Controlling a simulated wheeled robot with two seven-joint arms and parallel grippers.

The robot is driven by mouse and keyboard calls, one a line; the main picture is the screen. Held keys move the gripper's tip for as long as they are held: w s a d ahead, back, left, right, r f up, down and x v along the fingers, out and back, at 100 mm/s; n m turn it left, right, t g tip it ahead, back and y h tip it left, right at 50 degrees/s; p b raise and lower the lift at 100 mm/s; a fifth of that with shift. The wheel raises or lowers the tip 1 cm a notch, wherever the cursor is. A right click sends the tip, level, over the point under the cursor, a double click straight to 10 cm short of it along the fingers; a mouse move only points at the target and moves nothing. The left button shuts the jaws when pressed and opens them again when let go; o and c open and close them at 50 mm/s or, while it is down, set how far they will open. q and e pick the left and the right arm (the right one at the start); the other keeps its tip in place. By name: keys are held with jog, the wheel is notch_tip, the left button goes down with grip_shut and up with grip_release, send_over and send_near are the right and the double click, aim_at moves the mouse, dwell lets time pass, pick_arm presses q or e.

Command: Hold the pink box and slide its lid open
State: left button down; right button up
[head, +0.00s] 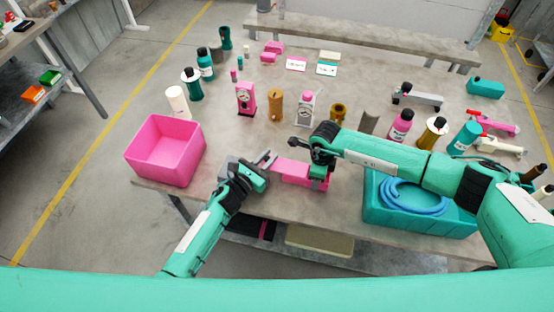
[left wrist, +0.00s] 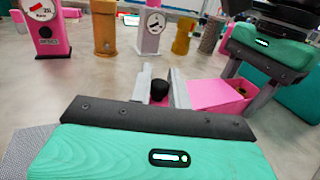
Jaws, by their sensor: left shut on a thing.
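The pink box (head: 292,171) lies near the table's front edge, between my two grippers. Its pink lid (left wrist: 212,94) appears slid toward the left, leaving an opening at the right end with something brownish inside. My left gripper (head: 267,160) is at the box's left end, shut at the lid. In the left wrist view a black knob (left wrist: 160,88) shows between its fingers (left wrist: 162,84); the exact contact is hard to see. My right gripper (head: 322,165) is at the right end, with a finger on each side of the box, appearing shut on it. Its arm hides part of that end.
An empty pink bin (head: 160,158) stands left of my left gripper. A teal crate (head: 410,220) with a coiled blue hose (head: 412,196) stands right, under my right arm. Bottles, gauges and cylinders stand behind the box, including a pink gauge (head: 245,99).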

pick_arm(q)
jog(key=c, duration=1.3)
grip_release()
jog(key=shift+c, duration=0.2)
jog(key=v, duration=1.2)
pick_arm(e)
jog(key=o, duration=1.1)
jog(key=shift+o, duration=0.2)
